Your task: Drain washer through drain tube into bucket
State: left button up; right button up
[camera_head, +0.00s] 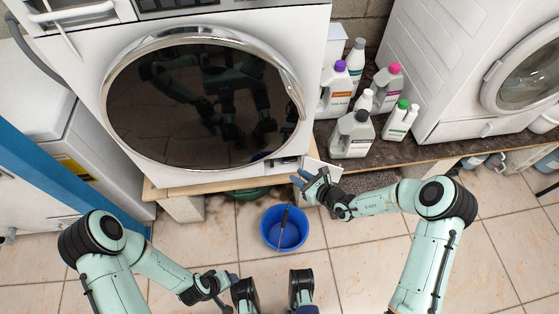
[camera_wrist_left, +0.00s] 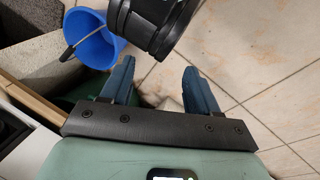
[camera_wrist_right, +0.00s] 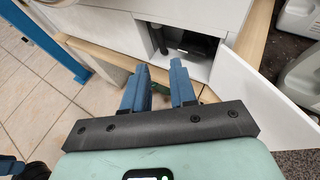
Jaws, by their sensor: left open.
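The white washer (camera_head: 215,22) with a round dark door fills the upper left of the head view. In the right wrist view its small lower compartment is open, with the white flap (camera_wrist_right: 268,68) swung right. Inside are a dark tube end (camera_wrist_right: 158,40), seemingly the drain tube, and a dark block (camera_wrist_right: 196,42). My right gripper (camera_head: 303,181) is partly open and empty, just in front of and below the compartment. The blue bucket (camera_head: 268,238) stands on the floor below, its handle across it. My left gripper (camera_wrist_left: 158,66) is open and empty, low over the floor left of the bucket.
A wooden-edged plinth (camera_head: 215,182) carries the washer. Several detergent bottles (camera_head: 352,133) stand right of it, and a second white machine (camera_head: 450,70) stands further right. A blue panel edge (camera_head: 60,165) is at the left. The tiled floor around the bucket is mostly free.

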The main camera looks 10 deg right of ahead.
jog(key=b, duration=0.3)
send_near(272, 161)
jog(key=x, duration=0.4)
jog(key=b+x, duration=0.1)
jog(key=x, duration=0.3)
jog(key=shift+w+d+f+b, duration=0.1)
jog(key=shift+w+b, duration=0.15)
jog(key=shift+b, duration=0.05)
pick_arm(q)
jog(key=w+a+f+y, duration=0.1)
jog(key=w+a+f, duration=0.1)
jog(key=f, duration=0.4)
jog(key=shift+w+a+n+t, duration=0.15)
jog(key=shift+a+n+t, duration=0.15)
jog(key=shift+a, duration=0.3)
jog(key=shift+f, duration=0.1)
pick_arm(e)
grip_shut()
